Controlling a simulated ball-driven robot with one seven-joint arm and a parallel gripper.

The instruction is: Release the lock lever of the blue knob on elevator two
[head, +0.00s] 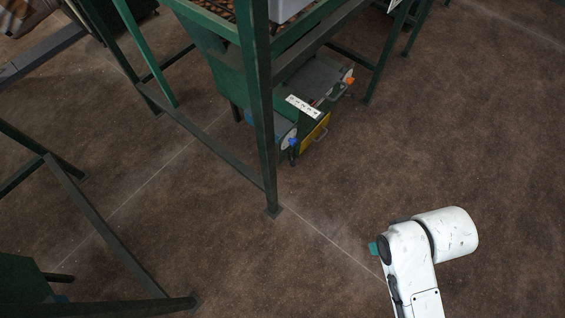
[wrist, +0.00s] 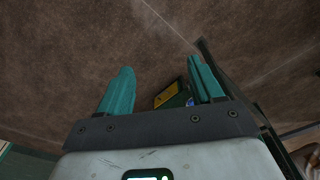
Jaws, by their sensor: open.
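In the head view, a blue knob (head: 293,142) sits low at the front of a green machine (head: 310,118) with a yellow panel, just right of a dark green post. Its lock lever is too small to make out. In the wrist view, a small blue spot (wrist: 190,102) that looks like the knob shows between the fingers, close to the right one, beside the yellow panel (wrist: 166,95). My gripper (wrist: 160,80) is open and empty, with teal fingers apart. In the head view only a teal bit of my gripper (head: 373,248) shows, well away from the machine.
A dark green post (head: 262,110) stands on the floor left of the knob, with beams joining it. An orange knob (head: 349,79) is further back on the machine. More green frame (head: 85,215) stands at the left. The brown floor (head: 440,130) between my arm and the machine is clear.

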